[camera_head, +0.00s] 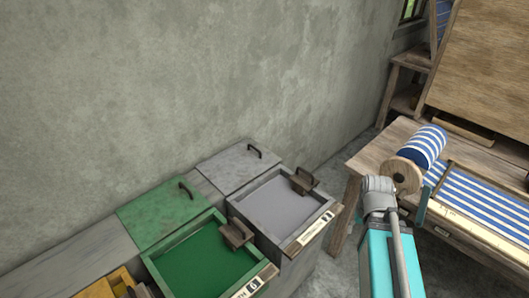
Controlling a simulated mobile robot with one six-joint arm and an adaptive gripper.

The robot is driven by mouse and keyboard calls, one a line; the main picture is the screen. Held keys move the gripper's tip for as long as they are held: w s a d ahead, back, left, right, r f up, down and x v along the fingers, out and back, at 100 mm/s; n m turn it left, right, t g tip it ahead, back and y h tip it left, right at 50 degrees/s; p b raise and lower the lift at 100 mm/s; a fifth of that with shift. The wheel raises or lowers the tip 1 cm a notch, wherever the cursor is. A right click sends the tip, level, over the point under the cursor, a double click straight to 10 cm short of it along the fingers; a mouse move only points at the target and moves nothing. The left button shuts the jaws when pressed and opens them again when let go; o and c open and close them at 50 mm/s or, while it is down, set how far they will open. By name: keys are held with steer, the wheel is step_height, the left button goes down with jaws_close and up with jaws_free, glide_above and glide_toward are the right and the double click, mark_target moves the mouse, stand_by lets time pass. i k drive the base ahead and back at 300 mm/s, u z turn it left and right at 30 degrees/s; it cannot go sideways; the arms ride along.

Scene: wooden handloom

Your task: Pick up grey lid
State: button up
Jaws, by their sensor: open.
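The grey lid (238,164) is a flat square panel with a small dark bar handle (255,151) near its right side. It lies flat on the bench top against the wall, behind the open grey bin (316,232), and nothing touches its handle. My arm stands at the lower right, well to the right of the lid. My gripper itself does not show, so what it holds cannot be seen.
A green lid (160,208) and open green bin (162,280) lie left of the grey ones. A yellow bin is cut off at lower left. The wooden loom (376,158) with a blue-striped cloth roll (423,146) stands right. A concrete wall (180,80) rises behind.

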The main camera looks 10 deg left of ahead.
mark_target(230, 169)
steer(key=z, duration=0.2)
steer(key=i, duration=1)
steer(key=z, duration=0.05)
